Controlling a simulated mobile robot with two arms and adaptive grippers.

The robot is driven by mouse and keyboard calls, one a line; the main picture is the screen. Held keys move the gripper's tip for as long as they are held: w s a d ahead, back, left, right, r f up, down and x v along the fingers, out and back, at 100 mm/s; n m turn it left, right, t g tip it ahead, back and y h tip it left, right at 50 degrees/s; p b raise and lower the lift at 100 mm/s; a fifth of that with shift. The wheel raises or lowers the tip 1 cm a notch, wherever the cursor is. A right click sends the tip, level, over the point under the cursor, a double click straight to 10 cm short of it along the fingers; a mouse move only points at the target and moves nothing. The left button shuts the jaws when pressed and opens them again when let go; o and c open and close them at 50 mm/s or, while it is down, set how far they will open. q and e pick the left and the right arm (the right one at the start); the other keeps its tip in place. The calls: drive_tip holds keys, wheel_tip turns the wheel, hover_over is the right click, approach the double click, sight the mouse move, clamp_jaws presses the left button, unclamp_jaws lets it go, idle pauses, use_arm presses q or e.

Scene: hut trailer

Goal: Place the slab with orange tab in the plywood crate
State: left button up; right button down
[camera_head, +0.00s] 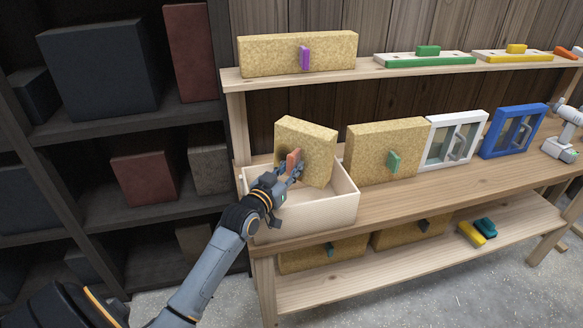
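The slab with the orange tab (312,145) is a speckled tan block, tilted, at the plywood crate. Its orange tab (292,160) faces me. My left gripper (290,172) is at the tab and appears shut on it. The plywood crate (315,216) is a pale open box at the left end of the workbench. The slab's lower part is over or inside the crate opening; the crate's front wall and my gripper hide how deep it sits. My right gripper is not in view.
A slab with a green tab (372,150) stands right of the crate, then a white frame (455,140) and a blue frame (512,132). A purple-tabbed slab (270,56) stands on the upper shelf. Dark shelving (160,115) stands at left. Bare bench top (440,189) lies in front of the frames.

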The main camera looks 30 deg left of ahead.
use_arm(q)
drive_tip(key=shift+o, duration=0.9)
drive_tip(key=shift+r, duration=0.1)
drive_tip(key=shift+r, duration=0.15)
drive_tip(key=shift+r+p, duration=0.4)
drive_tip(key=shift+r, duration=0.1)
drive_tip(key=s+b, duration=0.2)
drive_tip(key=s, duration=1)
drive_tip(key=shift+d+b, duration=0.35)
drive_tip(key=shift+d, duration=0.1)
